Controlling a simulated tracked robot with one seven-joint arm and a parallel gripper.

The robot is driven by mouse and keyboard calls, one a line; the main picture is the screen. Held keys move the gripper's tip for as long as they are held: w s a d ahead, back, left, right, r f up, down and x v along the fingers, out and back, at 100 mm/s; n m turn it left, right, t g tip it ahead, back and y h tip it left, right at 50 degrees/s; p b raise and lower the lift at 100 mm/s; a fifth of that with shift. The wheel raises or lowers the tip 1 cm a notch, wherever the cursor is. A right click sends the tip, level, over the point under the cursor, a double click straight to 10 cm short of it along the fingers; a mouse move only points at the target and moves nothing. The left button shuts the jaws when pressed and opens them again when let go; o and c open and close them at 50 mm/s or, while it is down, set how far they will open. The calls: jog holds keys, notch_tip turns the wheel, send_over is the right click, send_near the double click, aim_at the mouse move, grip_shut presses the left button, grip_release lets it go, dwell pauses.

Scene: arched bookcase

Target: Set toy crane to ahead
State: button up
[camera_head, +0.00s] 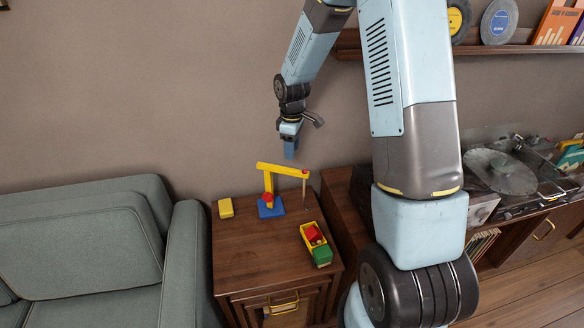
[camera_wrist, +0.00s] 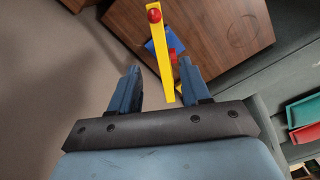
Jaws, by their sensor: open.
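The toy crane (camera_head: 268,184) stands upright on a small wooden side cabinet. It has a blue base, a yellow post and a yellow arm that reaches to the right, with a red knob at the arm's end. My gripper (camera_head: 290,150) is above the crane's arm, near the wall, and apart from it in the head view. In the wrist view my gripper (camera_wrist: 158,92) is open, and the crane's yellow arm (camera_wrist: 161,55) runs lengthwise between and beyond the fingers, with its near end around fingertip level. The fingers do not hold it. The blue base is partly hidden under the yellow arm.
On the cabinet (camera_head: 240,255) are a yellow block (camera_head: 226,208) at the back left and a toy truck (camera_head: 316,243) at the front right. A grey-green sofa (camera_head: 90,250) stands close on the left. A record player (camera_head: 500,172) is on the right. The cabinet's front left is clear.

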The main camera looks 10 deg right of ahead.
aim_at(292, 170)
notch_tip(292, 170, down, 8)
jog(key=shift+f, duration=0.25)
jog(key=shift+c, duration=0.5)
grip_shut()
dwell(0.3)
